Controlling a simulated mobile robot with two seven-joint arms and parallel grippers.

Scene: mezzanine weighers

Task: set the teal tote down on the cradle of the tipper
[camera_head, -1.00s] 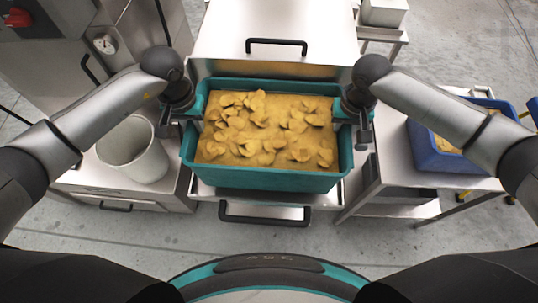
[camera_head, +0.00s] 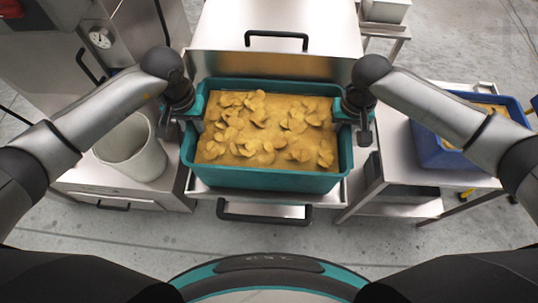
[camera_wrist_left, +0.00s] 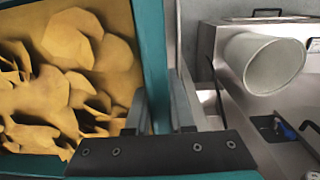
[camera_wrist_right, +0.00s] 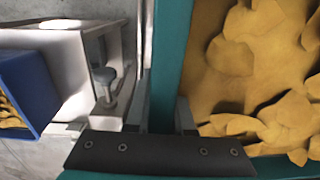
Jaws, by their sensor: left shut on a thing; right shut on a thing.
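The teal tote (camera_head: 265,180), full of yellow-brown flake-like pieces (camera_head: 265,130), is level in front of me. My left gripper (camera_head: 190,118) is shut on its left wall, and my right gripper (camera_head: 348,118) on its right wall. The wrist views show the teal wall between the fingers of the left gripper (camera_wrist_left: 158,105) and the right gripper (camera_wrist_right: 163,110). A steel tray with a black handle (camera_head: 264,213), seemingly the tipper's cradle, shows below the tote's front edge. The tote hides most of it; I cannot tell whether they touch.
A steel housing with a black handle (camera_head: 276,38) stands behind the tote. A pale bucket (camera_head: 130,150) stands on the left cabinet. A blue tote (camera_head: 437,158) with yellow-brown contents sits on the steel table (camera_head: 397,165) at right. The floor (camera_head: 130,240) in front is clear.

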